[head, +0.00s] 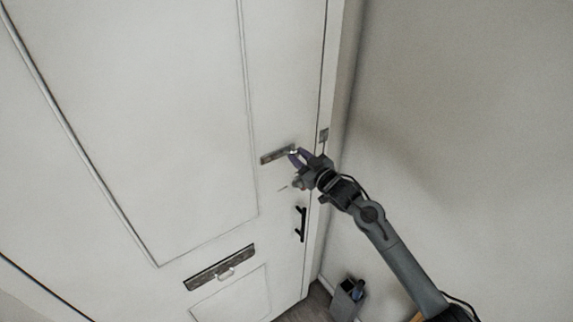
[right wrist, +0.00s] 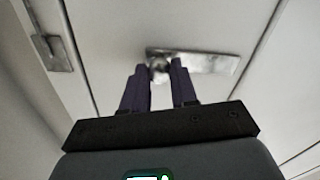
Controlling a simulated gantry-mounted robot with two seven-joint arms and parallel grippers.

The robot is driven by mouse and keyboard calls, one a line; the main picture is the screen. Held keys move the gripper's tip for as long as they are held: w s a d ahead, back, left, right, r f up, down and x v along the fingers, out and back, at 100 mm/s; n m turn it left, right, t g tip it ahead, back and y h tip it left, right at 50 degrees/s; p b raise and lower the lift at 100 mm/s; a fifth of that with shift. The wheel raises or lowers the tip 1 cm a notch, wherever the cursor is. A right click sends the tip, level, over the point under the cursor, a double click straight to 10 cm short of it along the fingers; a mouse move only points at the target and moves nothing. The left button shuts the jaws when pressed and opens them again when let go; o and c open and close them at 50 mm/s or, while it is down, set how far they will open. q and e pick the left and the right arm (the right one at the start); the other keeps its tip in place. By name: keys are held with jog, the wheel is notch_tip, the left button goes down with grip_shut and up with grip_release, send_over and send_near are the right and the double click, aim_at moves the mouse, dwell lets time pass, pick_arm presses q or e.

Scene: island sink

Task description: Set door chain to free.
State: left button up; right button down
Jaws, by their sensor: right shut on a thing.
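The door chain's metal track plate (head: 272,156) is fixed to the white door near its right edge; it also shows in the right wrist view (right wrist: 212,62). My right gripper (head: 294,153) is at the plate's right end in the head view. In the right wrist view its two purple fingers (right wrist: 159,68) are on either side of a small metal knob (right wrist: 159,62) at the end of the plate, shut on it. The fingers partly hide the knob, and no chain links can be made out. My left gripper is not in view.
A metal bracket (head: 323,135) sits on the door frame; it also shows in the right wrist view (right wrist: 52,52). A black door handle (head: 301,224) and a letter slot (head: 220,268) are lower on the door. A dark bin (head: 346,300) stands on the floor by the wall.

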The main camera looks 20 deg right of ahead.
jog(key=shift+d+f, duration=0.1)
jog(key=shift+d, duration=0.1)
jog(key=c, duration=0.9)
grip_release()
jog(key=shift+d, duration=0.1)
jog(key=shift+o, duration=0.2)
jog(key=shift+s, duration=0.5)
jog(key=b+v, duration=0.2)
jog(key=v, duration=0.7)
jog(key=shift+s+b, duration=0.3)
jog(key=shift+s, duration=0.05)
